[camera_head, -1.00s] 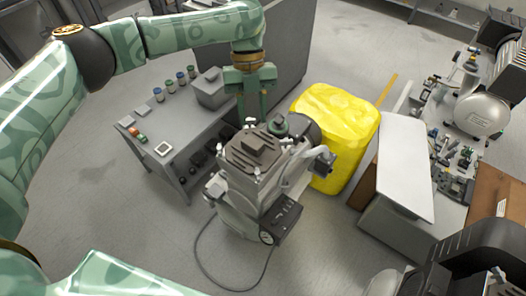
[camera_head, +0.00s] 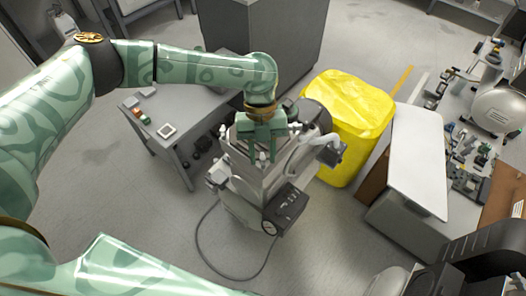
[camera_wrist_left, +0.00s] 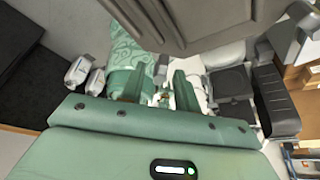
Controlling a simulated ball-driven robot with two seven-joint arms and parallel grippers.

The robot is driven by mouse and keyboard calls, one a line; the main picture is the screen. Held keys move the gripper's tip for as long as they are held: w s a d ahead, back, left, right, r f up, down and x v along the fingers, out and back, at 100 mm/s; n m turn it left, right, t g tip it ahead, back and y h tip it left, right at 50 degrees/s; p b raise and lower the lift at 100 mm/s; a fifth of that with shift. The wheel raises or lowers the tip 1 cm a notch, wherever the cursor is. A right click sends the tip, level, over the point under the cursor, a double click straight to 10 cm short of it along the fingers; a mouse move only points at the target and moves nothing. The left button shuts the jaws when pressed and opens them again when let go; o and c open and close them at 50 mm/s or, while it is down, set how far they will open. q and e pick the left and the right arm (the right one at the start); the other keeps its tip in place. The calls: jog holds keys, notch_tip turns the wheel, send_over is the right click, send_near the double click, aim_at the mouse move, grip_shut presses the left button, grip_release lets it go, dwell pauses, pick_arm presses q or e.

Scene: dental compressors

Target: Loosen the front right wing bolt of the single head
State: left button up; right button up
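The compressor (camera_head: 248,207) stands on the floor in the middle of the head view, with a dark control box at its front right. Its grey single head (camera_head: 238,152) is largely covered by my left gripper (camera_head: 262,160), which points down over it. In the left wrist view the two green fingers of this gripper (camera_wrist_left: 159,92) stand apart. A small pale and green piece shows between the fingertips; I cannot tell whether it is the front right wing bolt. The wing bolts are not clearly visible in the head view. My right gripper is not in view.
A yellow bin (camera_head: 345,115) stands right behind the compressor. A grey table (camera_head: 190,127) with small items is at its left. A white-topped bench (camera_head: 418,160) is at the right. A dark hose (camera_head: 200,250) loops on the floor in front.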

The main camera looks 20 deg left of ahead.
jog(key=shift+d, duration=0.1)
pick_arm(q)
grip_shut()
